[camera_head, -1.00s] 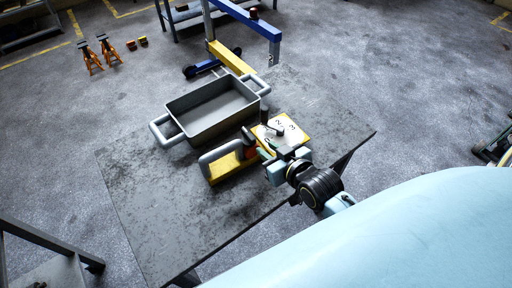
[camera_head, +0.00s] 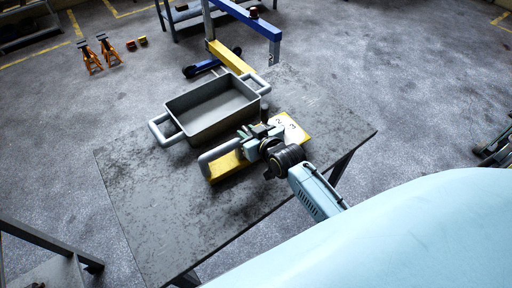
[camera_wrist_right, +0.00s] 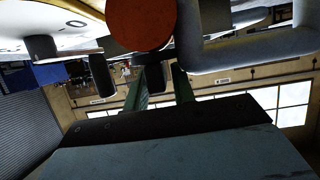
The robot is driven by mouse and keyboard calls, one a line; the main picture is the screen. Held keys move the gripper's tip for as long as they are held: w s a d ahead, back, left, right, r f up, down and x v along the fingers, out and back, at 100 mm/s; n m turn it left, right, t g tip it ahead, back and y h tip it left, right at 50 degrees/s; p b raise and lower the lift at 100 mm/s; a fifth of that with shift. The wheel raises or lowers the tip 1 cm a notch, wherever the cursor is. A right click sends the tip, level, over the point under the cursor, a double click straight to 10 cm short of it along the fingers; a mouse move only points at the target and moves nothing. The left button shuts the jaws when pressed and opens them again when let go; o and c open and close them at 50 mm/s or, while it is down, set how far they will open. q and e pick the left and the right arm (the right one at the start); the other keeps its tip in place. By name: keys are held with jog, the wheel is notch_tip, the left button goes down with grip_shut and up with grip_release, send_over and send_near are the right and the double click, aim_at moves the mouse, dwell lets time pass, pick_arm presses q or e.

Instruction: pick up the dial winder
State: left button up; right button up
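The dial board (camera_head: 294,128), a yellow plate with a white numbered face, lies on the table in the head view. A dark upright knob (camera_head: 264,111), which looks like part of the dial winder, stands at its left edge; the rest is hidden by my gripper. My right gripper (camera_head: 252,132) is over the board's left side, beside the knob. In the right wrist view its green fingers (camera_wrist_right: 158,88) are apart, with a dark cylinder (camera_wrist_right: 152,74) seen between or beyond them; I cannot tell whether they touch it. My left gripper is not in view.
A grey handle on a yellow block (camera_head: 228,164) stands close left of my gripper. A grey tray (camera_head: 190,133) with side handles is behind it. A red-orange disc (camera_wrist_right: 140,20) is near the fingers in the wrist view. The table's left part (camera_head: 140,190) is clear.

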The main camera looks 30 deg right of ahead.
grip_shut()
dwell(1.4)
jog(key=shift+r, duration=0.2)
